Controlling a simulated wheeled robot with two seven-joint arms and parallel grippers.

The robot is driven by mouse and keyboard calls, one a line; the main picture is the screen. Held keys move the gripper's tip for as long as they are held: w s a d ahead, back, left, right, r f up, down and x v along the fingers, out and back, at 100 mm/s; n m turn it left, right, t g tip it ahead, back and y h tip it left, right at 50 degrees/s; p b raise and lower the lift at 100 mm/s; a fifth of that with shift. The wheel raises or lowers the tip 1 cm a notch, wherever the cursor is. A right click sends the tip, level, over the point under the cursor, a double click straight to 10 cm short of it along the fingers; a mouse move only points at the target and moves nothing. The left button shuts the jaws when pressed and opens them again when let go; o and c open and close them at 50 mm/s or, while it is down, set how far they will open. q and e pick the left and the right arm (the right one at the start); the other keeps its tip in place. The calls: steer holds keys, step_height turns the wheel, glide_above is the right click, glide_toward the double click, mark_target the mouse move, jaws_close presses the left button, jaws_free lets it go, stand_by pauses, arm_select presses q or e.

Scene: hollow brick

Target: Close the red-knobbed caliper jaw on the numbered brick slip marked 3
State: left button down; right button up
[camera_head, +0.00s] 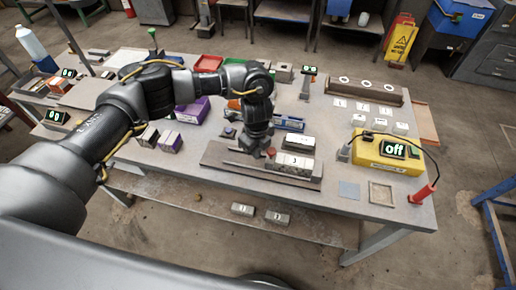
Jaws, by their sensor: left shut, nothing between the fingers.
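The caliper's brown base (226,160) lies along the front of the grey workbench. Its red knob (270,152) stands at the left end of a pale brick slip (295,162) marked 3, which lies on the base. My left gripper (262,150) points down at the knob from the left and above, with its fingers shut and empty. The fingertips are very small here, and I cannot tell whether they touch the knob. The arm and gripper hide part of the caliper behind them. I cannot tell whether the jaw touches the slip. My right gripper is out of view.
A yellow box reading "off" (388,155) stands at the right, with a red-handled probe (424,191) on a cable. White numbered blocks (357,120) stand behind it. Purple boxes (192,111) are left of the caliper. Two grey blocks (277,218) lie on the lower shelf.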

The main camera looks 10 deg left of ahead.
arm_select(q)
step_height(320, 180, up, 6)
steer(key=p, duration=0.4)
steer(key=shift+s+f, duration=0.1)
steer(key=shift+f, duration=0.05)
stand_by(0.5)
